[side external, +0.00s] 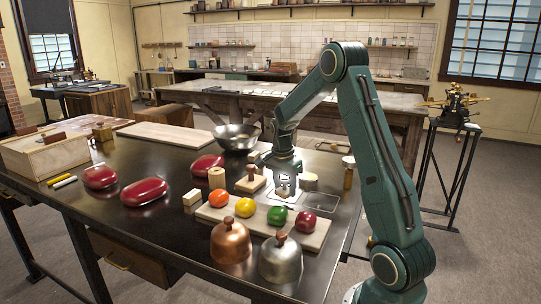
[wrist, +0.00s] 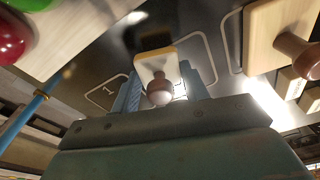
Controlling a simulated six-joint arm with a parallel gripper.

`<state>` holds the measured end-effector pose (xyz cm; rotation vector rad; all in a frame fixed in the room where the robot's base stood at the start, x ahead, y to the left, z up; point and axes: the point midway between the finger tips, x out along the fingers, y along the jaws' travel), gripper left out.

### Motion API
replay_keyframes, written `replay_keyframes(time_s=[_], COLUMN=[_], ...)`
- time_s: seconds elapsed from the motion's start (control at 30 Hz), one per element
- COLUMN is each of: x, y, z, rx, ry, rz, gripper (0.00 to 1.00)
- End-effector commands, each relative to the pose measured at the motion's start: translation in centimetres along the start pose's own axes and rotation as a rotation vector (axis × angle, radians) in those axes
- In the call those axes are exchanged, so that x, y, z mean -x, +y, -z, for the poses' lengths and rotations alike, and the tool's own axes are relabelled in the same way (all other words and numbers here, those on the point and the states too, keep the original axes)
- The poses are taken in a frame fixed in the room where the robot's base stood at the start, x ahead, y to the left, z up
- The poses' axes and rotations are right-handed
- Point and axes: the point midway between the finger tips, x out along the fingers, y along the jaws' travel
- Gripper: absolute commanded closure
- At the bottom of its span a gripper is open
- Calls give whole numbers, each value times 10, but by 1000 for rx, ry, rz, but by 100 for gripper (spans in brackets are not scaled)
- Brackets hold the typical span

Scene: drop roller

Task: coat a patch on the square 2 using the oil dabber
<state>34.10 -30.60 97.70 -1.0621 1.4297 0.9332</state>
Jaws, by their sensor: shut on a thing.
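My gripper (side external: 284,187) is shut on a small pale block with a round brown knob and a yellowish edge, which looks like the oil dabber (wrist: 158,66). In the wrist view, my gripper's (wrist: 161,90) two blue fingers stand on either side of the knob. The block is low over the dark table, beside an outlined square marked 1 (wrist: 108,91). Another outlined square (wrist: 203,55) shows behind and right of the block; its number is hidden or unreadable. I cannot tell whether the block touches the table.
A wooden block with a brown knob (side external: 250,182) stands left of my gripper. A board (side external: 262,220) with several coloured balls lies in front, with copper (side external: 230,243) and steel (side external: 281,260) domes nearer. A metal bowl (side external: 237,138) stands behind. A jar (side external: 348,173) is at right.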

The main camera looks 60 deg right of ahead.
Motion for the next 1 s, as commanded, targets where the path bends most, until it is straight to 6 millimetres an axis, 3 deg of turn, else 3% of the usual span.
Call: replay_keyframes(time_s=[0.2, 1.0], x=[-24, -32], y=[0, -22], z=[1, 70], rx=[-2, -2], ry=[0, 0], rz=[-2, 0], gripper=[74, 74])
